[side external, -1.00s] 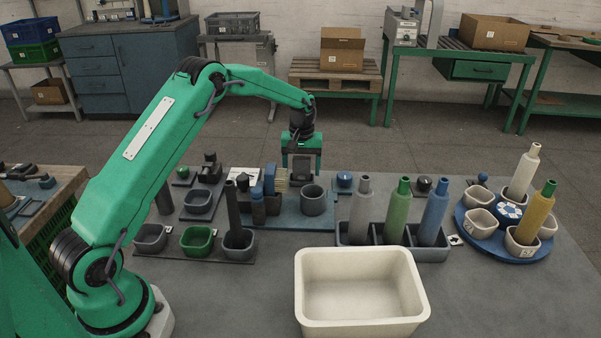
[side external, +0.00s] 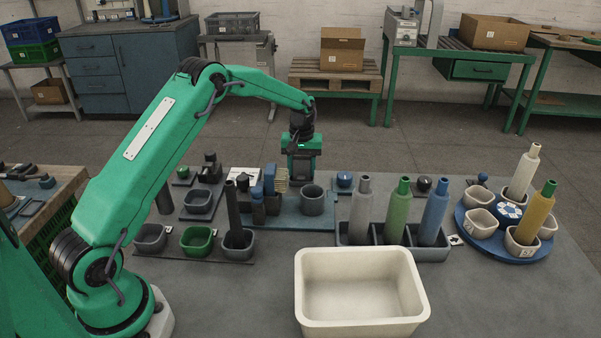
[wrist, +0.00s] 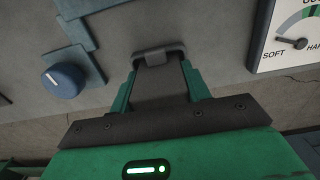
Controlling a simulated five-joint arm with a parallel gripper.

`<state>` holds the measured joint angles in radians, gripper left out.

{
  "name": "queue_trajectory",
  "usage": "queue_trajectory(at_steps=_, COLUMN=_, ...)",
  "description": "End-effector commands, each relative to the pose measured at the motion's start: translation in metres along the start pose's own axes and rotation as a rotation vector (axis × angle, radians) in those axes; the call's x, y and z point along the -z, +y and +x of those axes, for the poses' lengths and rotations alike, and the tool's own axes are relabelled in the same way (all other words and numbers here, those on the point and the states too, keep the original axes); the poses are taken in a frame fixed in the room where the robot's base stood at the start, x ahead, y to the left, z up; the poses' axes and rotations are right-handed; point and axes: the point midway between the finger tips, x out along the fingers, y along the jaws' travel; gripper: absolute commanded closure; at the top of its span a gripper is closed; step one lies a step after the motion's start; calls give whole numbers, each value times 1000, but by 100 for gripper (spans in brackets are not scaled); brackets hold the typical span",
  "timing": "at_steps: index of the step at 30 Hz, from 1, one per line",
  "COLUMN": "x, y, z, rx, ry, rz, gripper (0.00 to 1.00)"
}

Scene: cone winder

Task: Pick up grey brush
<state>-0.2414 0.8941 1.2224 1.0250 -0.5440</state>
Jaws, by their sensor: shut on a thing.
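My gripper (side external: 302,174) points down at the back of the table, behind the grey cup, in the side view. Its fingers are shut on a dark grey piece, the grey brush (wrist: 160,56), which shows between the green fingertips in the wrist view. No bristles show on the held piece, and its lower part is hidden. Whether it still touches the table cannot be told.
A grey cup (side external: 313,200) stands just in front of my gripper. A brush with pale bristles (side external: 282,180) stands close left. A blue knob (side external: 344,180) is to the right; a SOFT dial (wrist: 288,38) shows in the wrist view. A cream bin (side external: 361,322) stands in front.

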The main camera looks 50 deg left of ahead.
Motion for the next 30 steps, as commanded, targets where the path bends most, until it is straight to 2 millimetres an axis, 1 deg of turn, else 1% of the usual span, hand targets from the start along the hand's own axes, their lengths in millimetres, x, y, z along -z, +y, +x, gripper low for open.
queue_trajectory(at_steps=8, x=0, y=0, z=-6, rx=-1, ry=1, rz=0, gripper=76)
queue_trajectory(at_steps=11, x=0, y=0, z=-14, rx=-1, ry=1, rz=0, gripper=76)
queue_trajectory(at_steps=17, x=1, y=1, z=-42, rx=-2, ry=4, rz=0, gripper=76)
queue_trajectory(at_steps=30, x=-67, y=36, z=-87, rx=-1, ry=1, rz=4, gripper=76)
